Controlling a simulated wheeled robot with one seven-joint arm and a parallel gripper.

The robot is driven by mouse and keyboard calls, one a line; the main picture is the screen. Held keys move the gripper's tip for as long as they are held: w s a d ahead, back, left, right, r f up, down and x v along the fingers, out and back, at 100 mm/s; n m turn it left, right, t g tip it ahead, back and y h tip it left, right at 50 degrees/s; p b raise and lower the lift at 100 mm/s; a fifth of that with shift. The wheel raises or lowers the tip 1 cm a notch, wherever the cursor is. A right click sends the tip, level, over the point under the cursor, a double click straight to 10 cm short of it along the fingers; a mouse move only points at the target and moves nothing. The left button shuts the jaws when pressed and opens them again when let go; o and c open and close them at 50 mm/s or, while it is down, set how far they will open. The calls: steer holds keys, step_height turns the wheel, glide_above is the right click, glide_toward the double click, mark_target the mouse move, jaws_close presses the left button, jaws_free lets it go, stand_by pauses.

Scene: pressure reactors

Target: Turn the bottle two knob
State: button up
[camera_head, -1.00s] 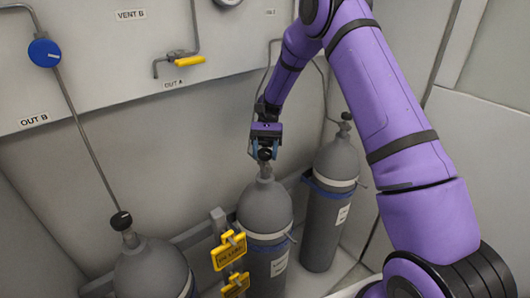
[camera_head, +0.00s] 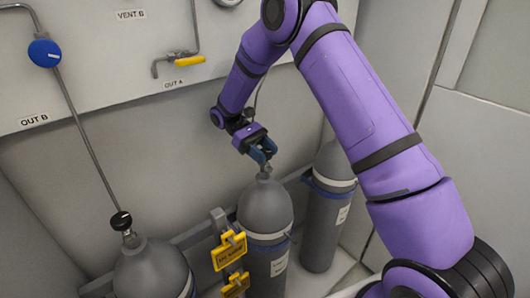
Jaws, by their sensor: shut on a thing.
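The middle gas bottle (camera_head: 264,204) stands upright in the rack, grey with a white band and a label. Its black knob on top is mostly hidden by my gripper (camera_head: 264,155). My gripper comes down from the upper left, tilted, with its blue fingers shut around the knob at the bottle's neck. Two more grey bottles stand beside it: one at the lower left (camera_head: 151,268) with a black knob (camera_head: 121,221), and one at the right (camera_head: 326,213), whose top is hidden behind my arm. I cannot read a number on any bottle.
A panel behind carries a blue knob (camera_head: 44,53) and a yellow valve handle (camera_head: 190,61). Thin pipes run to the bottles. Walls close in the right side.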

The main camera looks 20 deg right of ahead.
mark_target(266, 153)
steer(key=n+t+h, duration=0.5)
steer(key=n, duration=0.1)
steer(key=shift+n, duration=0.3)
steer(key=shift+t+h, duration=0.3)
steer(key=shift+t, duration=0.1)
steer(key=o, duration=0.9)
steer(key=r, duration=0.1)
steer(key=s+r, duration=0.1)
steer(key=r, duration=0.1)
steer(key=shift+r, duration=0.3)
steer(key=s, duration=0.5)
steer(key=s+r, duration=0.1)
steer(key=s, duration=0.9)
steer(key=shift+r, duration=0.15)
